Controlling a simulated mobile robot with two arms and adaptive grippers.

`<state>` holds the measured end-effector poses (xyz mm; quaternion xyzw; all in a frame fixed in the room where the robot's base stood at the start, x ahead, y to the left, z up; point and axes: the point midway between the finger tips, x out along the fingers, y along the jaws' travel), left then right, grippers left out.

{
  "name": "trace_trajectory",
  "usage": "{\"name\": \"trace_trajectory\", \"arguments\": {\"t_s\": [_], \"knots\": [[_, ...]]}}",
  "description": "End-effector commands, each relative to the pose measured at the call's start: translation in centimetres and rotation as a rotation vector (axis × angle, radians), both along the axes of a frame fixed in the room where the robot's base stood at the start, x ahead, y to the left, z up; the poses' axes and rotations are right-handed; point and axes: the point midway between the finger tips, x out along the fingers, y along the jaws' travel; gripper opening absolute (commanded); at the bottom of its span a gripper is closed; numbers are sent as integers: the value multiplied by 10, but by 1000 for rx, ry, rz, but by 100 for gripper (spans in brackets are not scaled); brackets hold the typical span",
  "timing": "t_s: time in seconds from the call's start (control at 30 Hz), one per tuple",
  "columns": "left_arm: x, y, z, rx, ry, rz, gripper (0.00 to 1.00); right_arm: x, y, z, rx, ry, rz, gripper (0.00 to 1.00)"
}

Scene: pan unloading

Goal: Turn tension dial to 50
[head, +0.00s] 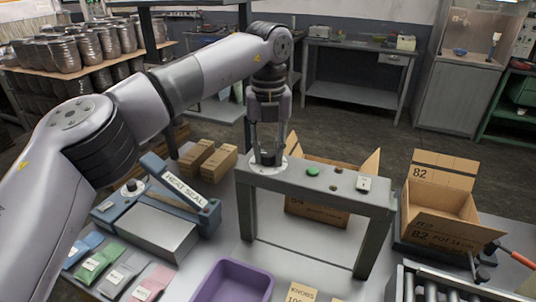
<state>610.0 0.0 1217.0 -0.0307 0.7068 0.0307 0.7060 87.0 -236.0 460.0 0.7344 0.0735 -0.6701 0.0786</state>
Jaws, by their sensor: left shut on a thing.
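The grey strapping arch (330,192) stands on the table in the middle of the head view. The tension dial (267,159) is a dark knob on a round white plate at the left end of its top. My left gripper (267,150) points straight down over this plate and is shut on the dial. The fingers hide much of the knob, and the scale marks are too small to read, so its setting cannot be told. My right gripper is not in view.
The heat sealer (150,235) stands to the left, a purple bin (233,283) in front, and an open carton (438,203) to the right.

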Motion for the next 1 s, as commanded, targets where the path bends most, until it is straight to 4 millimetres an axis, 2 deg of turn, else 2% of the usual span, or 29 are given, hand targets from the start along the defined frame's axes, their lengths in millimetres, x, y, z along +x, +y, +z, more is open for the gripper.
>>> {"name": "trace_trajectory", "arguments": {"t_s": [0.2,0.5,1.0], "knots": [[1,0,1,-2,-6,197,0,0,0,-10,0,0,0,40],[1,0,1,-3,-5,403,0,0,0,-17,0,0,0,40],[1,0,3,-3,-5,520,0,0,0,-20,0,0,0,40]]}}
